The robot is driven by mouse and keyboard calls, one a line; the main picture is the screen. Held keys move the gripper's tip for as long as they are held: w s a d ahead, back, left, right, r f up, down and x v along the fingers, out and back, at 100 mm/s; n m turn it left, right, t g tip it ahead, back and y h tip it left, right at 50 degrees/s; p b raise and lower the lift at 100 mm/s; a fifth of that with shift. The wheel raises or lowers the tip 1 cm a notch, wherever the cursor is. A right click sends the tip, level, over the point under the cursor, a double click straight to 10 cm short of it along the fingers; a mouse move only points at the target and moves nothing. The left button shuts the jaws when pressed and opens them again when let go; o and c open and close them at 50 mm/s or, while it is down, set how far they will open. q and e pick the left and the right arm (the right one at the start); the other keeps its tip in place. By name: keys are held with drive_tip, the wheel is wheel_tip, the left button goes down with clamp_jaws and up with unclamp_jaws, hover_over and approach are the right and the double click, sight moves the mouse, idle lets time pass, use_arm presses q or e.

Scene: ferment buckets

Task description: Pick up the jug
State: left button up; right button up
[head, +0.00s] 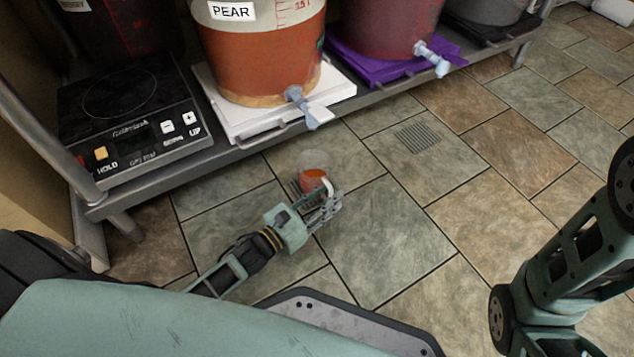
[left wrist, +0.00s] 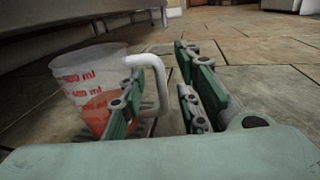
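The jug (head: 313,178) is a small clear measuring jug with red markings, a white handle and orange-red liquid in its lower part. It appears upright on the floor in front of the rack, below the spigot of the PEAR bucket (head: 262,60). It also shows at the left of the left wrist view (left wrist: 88,88). My left gripper (head: 325,205) is low beside the jug on its handle side. In the left wrist view its fingers (left wrist: 158,100) are apart, with the white handle between them. Contact with the handle cannot be told. My right gripper is out of view.
A metal rack shelf (head: 240,150) runs above the floor behind the jug. It bears a black scale (head: 125,110), the PEAR bucket on a white scale (head: 225,115) and a dark red bucket (head: 385,25) on a purple one. A floor drain (head: 415,137) lies right; tiled floor is clear there.

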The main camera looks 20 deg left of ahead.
use_arm(q)
drive_tip(key=shift+c, duration=0.5)
clamp_jaws()
